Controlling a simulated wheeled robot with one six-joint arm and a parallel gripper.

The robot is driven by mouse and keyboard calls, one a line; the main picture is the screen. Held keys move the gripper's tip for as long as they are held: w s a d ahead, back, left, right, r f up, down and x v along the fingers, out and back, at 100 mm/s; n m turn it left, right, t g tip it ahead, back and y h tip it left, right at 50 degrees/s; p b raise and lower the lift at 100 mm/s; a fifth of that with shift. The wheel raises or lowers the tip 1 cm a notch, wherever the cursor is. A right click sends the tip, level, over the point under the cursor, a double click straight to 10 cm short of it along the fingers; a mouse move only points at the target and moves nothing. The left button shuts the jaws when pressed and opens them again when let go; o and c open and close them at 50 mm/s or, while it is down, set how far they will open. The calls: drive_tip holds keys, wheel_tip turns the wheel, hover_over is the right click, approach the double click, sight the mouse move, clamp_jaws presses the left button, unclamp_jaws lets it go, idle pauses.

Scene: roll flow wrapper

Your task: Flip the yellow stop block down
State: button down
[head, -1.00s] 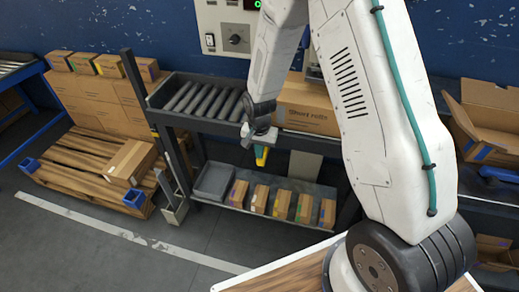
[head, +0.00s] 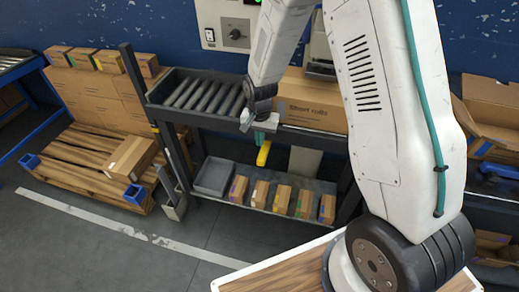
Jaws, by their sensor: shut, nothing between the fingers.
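The yellow stop block (head: 263,153) shows in the head view below the front edge of the roller conveyor bench (head: 205,122), at its right end. It appears to hang downward, with its long side near vertical. My gripper (head: 259,128) is just above the block, at the bench's front edge. It is shut with nothing held. I cannot tell whether the fingertips touch the block. The top of the block and its hinge are hidden behind my gripper.
A large carton (head: 312,103) sits on the bench right of the rollers. The lower shelf holds a grey tray (head: 213,176) and several small boxes. A pallet (head: 70,165) with cartons stands left. An open carton (head: 490,110) is at right. The floor in front is clear.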

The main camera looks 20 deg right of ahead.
wheel_tip(320, 180, up, 7)
drive_tip(key=shift+r, duration=0.15)
idle(0.5)
drive_tip(key=s+d+r+n, duration=0.1)
drive_tip(key=s+r+n, duration=0.2)
drive_tip(key=s+r, duration=0.9)
drive_tip(key=s+d+r+n+t, duration=0.1)
drive_tip(key=s+r+n, duration=0.3)
drive_tip(key=s+r, duration=0.8)
drive_tip(key=s+d, duration=0.1)
drive_tip(key=s, duration=0.5)
drive_tip(key=shift+s+d, duration=0.15)
drive_tip(key=shift+d, duration=0.1)
